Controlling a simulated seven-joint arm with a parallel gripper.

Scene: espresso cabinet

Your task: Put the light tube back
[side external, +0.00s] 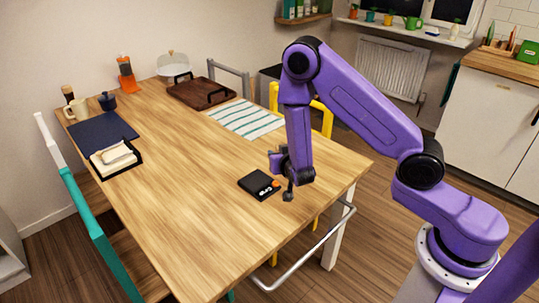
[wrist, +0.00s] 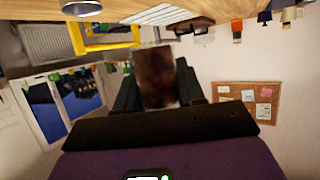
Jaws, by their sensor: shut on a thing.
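In the wrist view, a blurred dark brown, tube-like thing (wrist: 157,78) sits between the two dark fingers of my gripper (wrist: 158,92). It appears to be the light tube, though no label is readable. My gripper (side external: 276,160) is shut on it. The held thing is small and hard to make out there. No tube holder is clearly identifiable.
The wooden table (side external: 185,160) has open room in its middle. A brown tray (side external: 200,93), a striped cloth (side external: 246,119), a dark mat (side external: 102,134), an orange grinder-like thing (side external: 127,78) and a black-edged box (side external: 116,158) lie around it. A yellow chair (side external: 321,119) stands behind my gripper.

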